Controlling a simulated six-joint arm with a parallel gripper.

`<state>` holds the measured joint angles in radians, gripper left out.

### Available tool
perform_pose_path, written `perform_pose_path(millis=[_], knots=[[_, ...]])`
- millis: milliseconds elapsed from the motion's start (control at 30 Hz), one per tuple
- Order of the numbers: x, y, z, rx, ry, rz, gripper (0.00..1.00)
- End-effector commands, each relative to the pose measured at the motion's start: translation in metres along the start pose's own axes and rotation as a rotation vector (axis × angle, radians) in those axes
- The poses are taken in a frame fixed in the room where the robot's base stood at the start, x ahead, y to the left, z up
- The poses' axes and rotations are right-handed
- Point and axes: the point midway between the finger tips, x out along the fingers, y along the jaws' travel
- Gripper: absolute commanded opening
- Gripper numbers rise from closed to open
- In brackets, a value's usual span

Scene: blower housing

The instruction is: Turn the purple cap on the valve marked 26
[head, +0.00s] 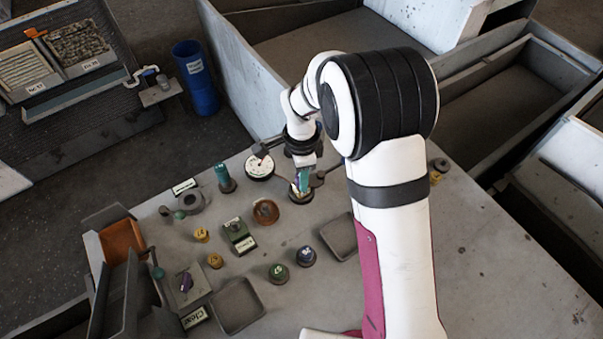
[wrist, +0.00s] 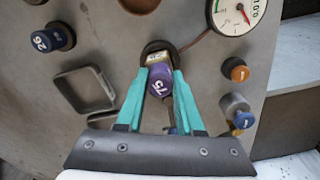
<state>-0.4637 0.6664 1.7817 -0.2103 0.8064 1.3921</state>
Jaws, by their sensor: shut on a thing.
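A purple cap (wrist: 162,84) with white digits that look like 75 is in the middle of the wrist view. It sits at a pale block with a small, hard-to-read number, above a dark round base (wrist: 157,48). My gripper (wrist: 163,78) has its two teal fingers shut on the purple cap, one on each side. In the head view my gripper (head: 303,180) is low over the panel beside the gauge, and its fingers largely hide the cap. A dark blue knob (wrist: 52,38), whose number looks like 26, stands apart at upper left of the wrist view.
The white gauge (head: 260,167) is close to my gripper, and also shows in the wrist view (wrist: 240,12). A shallow grey tray (wrist: 58,82) lies left of the cap. Orange (wrist: 237,70) and blue-tipped (wrist: 242,120) fittings stand right. Several knobs crowd the panel's left half; its lower right is clear.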

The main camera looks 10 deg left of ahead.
Motion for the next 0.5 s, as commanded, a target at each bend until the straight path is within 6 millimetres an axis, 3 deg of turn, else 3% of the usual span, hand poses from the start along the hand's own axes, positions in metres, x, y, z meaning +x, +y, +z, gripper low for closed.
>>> perform_pose_path(millis=[200, 367, 400, 500], knots=[[0.0002, 0.0002, 0.0, 0.152, 0.0, 0.001, 0.0], [0.0001, 0.0002, 0.0, 0.169, 0.0, 0.001, 0.0], [0.0001, 0.0002, 0.0, 0.169, 0.0, 0.001, 0.41], [0.0001, 0.0001, 0.0, 0.168, 0.0, 0.001, 0.59]])
